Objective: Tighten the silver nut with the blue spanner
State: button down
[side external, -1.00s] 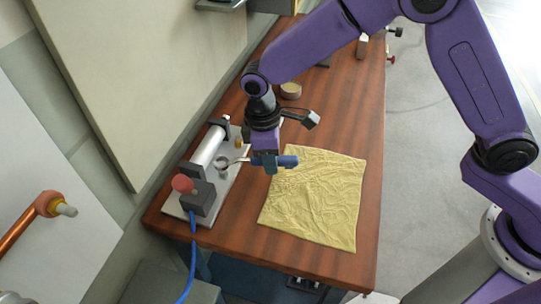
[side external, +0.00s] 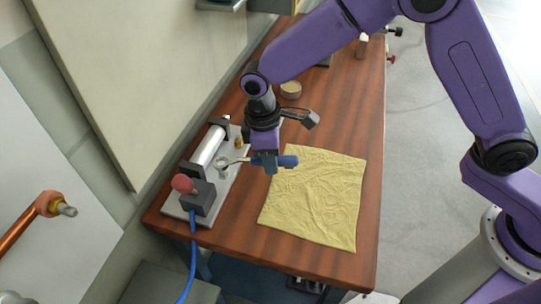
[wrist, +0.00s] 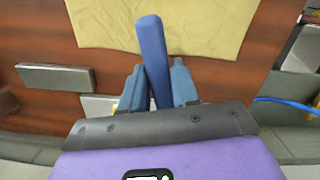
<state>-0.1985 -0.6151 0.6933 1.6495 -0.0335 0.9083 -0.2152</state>
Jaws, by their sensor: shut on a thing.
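The blue spanner (side external: 288,161) is held level above the bench, its blue handle pointing right and its silver head to the left over the metal fixture. My gripper (side external: 268,164) is shut on the handle. In the wrist view the blue handle (wrist: 153,50) passes between the two fingers of my gripper (wrist: 158,85). A round silver shape (side external: 222,164) shows at the left end of the spanner, by the cylinder. I cannot tell the nut from the spanner's head there, nor whether they are engaged. The wrist view hides the head.
The fixture's grey plate (side external: 178,207) carries a silver cylinder (side external: 208,146), a dark block with a red knob (side external: 182,183) and a blue hose (side external: 190,258). A crumpled yellow cloth (side external: 320,205) lies to the right. A round tin (side external: 290,90) stands behind. A wall panel rises at left.

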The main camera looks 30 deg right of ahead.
jog(key=shift+f, duration=1.7)
jog(key=shift+s, duration=0.1)
jog(key=shift+s+a+m, duration=0.6)
jog(key=shift+s+m, duration=0.2)
jog(key=shift+m, duration=0.3)
jog(key=shift+s+a+m, duration=0.2)
jog(key=shift+a+m, duration=0.1)
jog(key=shift+m, duration=0.1)
jog(key=shift+s+a+m, duration=0.5)
jog(key=shift+a+m, duration=0.05)
jog(key=shift+m, duration=0.25)
jog(key=shift+s+a+m, duration=0.3)
jog(key=shift+a+m, duration=0.2)
jog(key=shift+m, duration=0.05)
jog(key=shift+s+a+m, duration=0.25)
jog(key=shift+a+m, duration=0.2)
jog(key=shift+m, duration=0.1)
